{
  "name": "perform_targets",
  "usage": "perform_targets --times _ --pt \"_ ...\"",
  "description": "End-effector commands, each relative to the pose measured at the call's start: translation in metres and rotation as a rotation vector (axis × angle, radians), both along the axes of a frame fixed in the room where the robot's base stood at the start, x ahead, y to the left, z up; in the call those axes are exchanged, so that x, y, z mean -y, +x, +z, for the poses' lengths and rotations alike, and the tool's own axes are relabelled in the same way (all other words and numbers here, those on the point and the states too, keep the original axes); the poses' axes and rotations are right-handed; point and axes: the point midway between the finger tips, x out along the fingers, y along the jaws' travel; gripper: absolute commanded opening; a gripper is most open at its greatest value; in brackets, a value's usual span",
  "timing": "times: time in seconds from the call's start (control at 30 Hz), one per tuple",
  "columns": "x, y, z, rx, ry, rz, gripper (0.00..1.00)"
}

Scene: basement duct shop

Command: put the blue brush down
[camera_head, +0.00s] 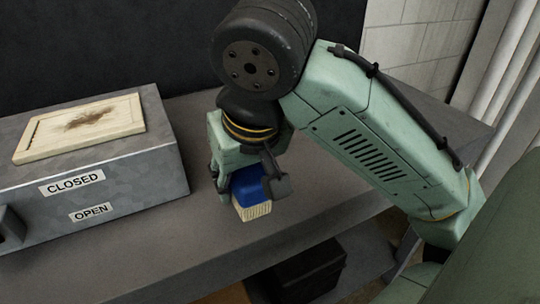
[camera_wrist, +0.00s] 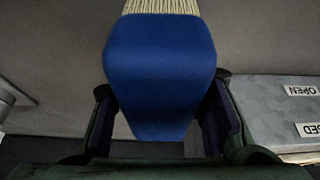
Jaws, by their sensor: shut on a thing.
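The blue brush (camera_head: 252,187) has a blue block and pale bristles along its lower edge. My gripper (camera_head: 248,182) is shut on it, with a finger on each side of the blue block. In the wrist view the brush (camera_wrist: 160,70) fills the middle, between the two fingers of my gripper (camera_wrist: 160,112), and its bristles point to the top of the picture. In the head view the bristles are low over the grey bench top (camera_head: 330,195). I cannot tell whether they touch it.
A grey metal box (camera_head: 130,175) with CLOSED and OPEN labels stands on the bench left of my gripper. A cream panel (camera_head: 80,127) with a brown stain lies on it. The bench is clear to the right. A dark box (camera_head: 305,272) is below the bench's front edge.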

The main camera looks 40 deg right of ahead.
Motion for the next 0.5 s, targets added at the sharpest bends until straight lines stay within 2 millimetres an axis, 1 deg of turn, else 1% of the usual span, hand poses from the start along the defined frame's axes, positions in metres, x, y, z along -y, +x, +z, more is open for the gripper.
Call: perform_targets --times 0.03,0.1,0.3,0.4,0.5 --pt "0.013 0.006 0.0 -0.002 0.007 -0.004 0.14" --pt "0.03 0.014 -0.002 -0.001 0.007 -0.003 0.14" --pt "0.076 0.035 -0.006 -0.003 0.004 -0.003 0.14" --pt "0.092 0.043 -0.008 -0.003 0.002 -0.001 0.14" --pt "0.1 0.047 -0.01 -0.001 0.0 0.0 0.14"
